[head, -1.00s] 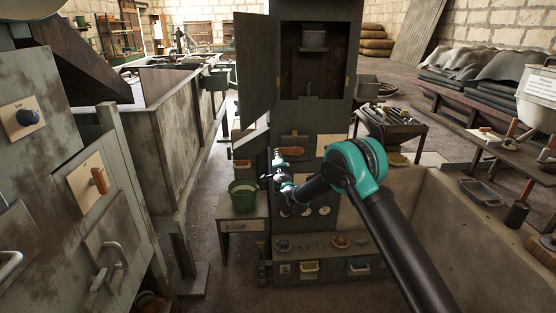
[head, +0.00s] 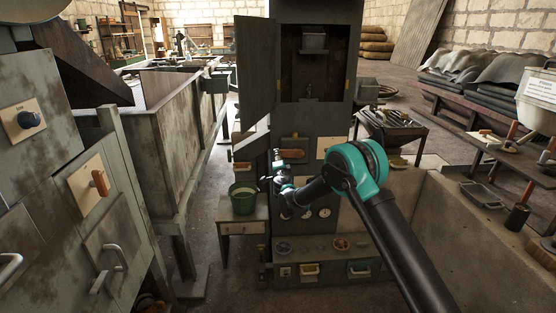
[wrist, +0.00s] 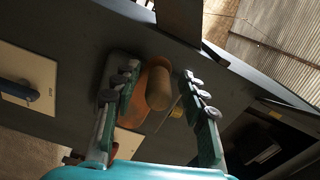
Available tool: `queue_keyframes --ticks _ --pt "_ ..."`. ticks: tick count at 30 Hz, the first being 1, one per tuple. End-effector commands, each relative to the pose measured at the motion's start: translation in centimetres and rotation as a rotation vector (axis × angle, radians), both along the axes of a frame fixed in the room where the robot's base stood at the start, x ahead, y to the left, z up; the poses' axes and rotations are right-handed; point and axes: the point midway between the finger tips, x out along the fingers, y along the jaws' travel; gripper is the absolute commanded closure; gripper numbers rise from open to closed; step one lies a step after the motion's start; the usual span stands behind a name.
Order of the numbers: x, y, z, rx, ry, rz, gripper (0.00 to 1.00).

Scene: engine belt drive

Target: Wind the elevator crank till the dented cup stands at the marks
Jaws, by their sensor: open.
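The tall dark elevator cabinet (head: 308,120) has its upper door (head: 255,65) open. A grey cup (head: 314,40) hangs high in the opening; I cannot tell whether it is dented. Small yellowish spots (head: 347,81) show at the opening's sides; I cannot tell if they are the marks. The crank's wooden handle (head: 293,153) is on the cabinet front and also shows in the wrist view (wrist: 157,88). My gripper (head: 278,166) is close in front of the cabinet. In the wrist view its fingers (wrist: 157,78) are open on either side of the handle, with gaps visible.
A green bucket (head: 243,198) stands on a small table left of the cabinet. A low shelf (head: 320,248) with small dishes runs along the cabinet's foot. A concrete trough wall (head: 450,215) is to the right. A panel with a blue knob (wrist: 30,92) shows in the wrist view.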

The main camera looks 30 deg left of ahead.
Motion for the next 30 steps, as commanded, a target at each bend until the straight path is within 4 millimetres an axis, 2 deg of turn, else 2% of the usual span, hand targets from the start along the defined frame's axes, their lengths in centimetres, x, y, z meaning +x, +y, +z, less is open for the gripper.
queue_keyframes --ticks 5,18,24,30 --pt "-1.2 -0.7 0.0 0.000 0.000 0.001 0.57" --pt "-8.3 -5.1 0.0 0.000 0.000 0.001 0.57" --pt "-10.0 -6.1 0.0 0.000 0.000 0.001 0.57" --pt "-10.3 -6.2 0.0 0.000 0.000 0.001 0.57"
